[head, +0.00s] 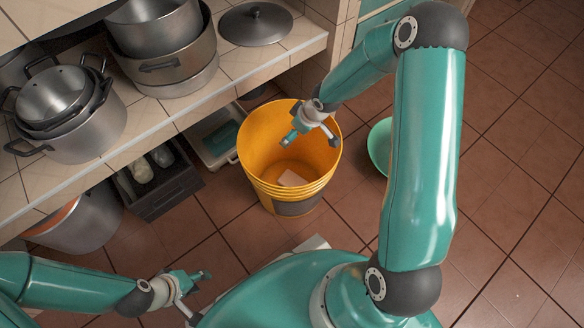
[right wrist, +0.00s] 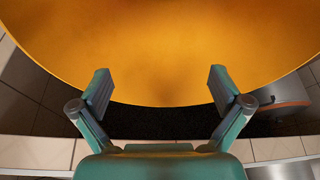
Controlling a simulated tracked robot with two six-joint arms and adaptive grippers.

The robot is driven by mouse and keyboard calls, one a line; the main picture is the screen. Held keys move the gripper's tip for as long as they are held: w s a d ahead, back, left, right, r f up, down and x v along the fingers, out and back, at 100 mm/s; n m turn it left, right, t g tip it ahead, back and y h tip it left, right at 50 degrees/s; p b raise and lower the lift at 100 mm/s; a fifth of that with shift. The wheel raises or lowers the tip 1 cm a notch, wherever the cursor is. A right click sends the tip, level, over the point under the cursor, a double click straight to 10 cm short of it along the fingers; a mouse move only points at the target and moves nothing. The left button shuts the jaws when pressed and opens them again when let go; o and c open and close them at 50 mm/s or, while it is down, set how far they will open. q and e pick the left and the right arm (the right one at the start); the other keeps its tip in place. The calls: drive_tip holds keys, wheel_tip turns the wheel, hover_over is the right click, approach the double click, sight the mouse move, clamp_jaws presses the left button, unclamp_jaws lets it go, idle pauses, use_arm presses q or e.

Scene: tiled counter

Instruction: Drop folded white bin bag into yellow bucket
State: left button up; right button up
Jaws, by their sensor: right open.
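The yellow bucket (head: 262,150) stands on the floor tiles in the middle of the head view. A pale, flat, folded piece (head: 291,178), which looks like the white bin bag, lies on its bottom. My right gripper (head: 311,138) is over the bucket's mouth, open and empty. In the right wrist view its two fingers (right wrist: 160,85) are wide apart, with the bucket's yellow wall (right wrist: 160,50) beyond them and nothing between. My left gripper (head: 193,296) is low at the left, its fingers spread and empty, away from the bucket.
A tiled counter (head: 160,112) with steel pots (head: 75,115) and a dark lid (head: 256,24) runs along the upper left. Below it are a dark crate (head: 160,185) and a pale tray (head: 215,140). A green bowl (head: 380,146) is right of the bucket. The floor at right is clear.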

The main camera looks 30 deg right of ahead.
drive_tip(key=v, duration=1.1)
drive_tip(key=shift+r, duration=0.25)
drive_tip(key=shift+s+d, duration=0.1)
drive_tip(key=shift+s, duration=0.1)
